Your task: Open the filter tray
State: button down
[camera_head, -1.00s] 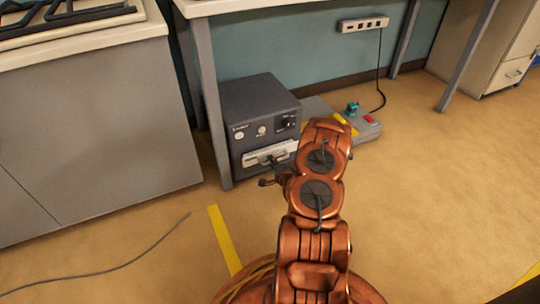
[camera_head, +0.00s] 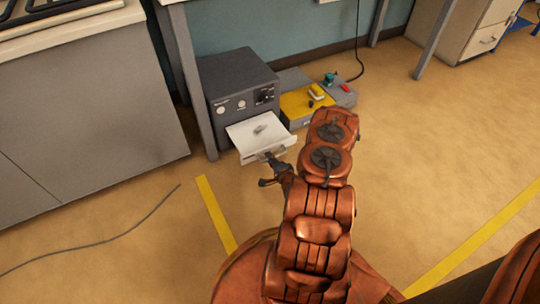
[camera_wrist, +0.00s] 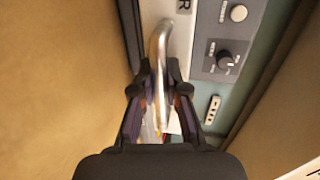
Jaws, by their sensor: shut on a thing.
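The filter tray (camera_head: 248,143) is a white drawer that stands pulled out from the front of a dark grey box (camera_head: 238,80). A small grey piece (camera_head: 261,129) lies on it. My gripper (camera_head: 272,160) is at the tray's front edge. In the wrist view my gripper (camera_wrist: 158,92) has its fingers on both sides of the metal bar handle (camera_wrist: 157,48) and is shut on it. The tray's white front (camera_wrist: 183,42) shows just right of the handle there.
A yellow and grey unit (camera_head: 300,104) with a teal knob and a red button sits right of the box. A table leg (camera_head: 185,75) stands close on the box's left, beside a grey cabinet (camera_head: 90,120). A cable (camera_head: 100,245) lies on the floor at left. The floor in front is open.

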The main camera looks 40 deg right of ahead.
jog(key=c, duration=1.2)
grip_release()
jog(key=shift+v, duration=5.95)
jog(key=shift+a, duration=0.1)
jog(key=shift+r, duration=0.1)
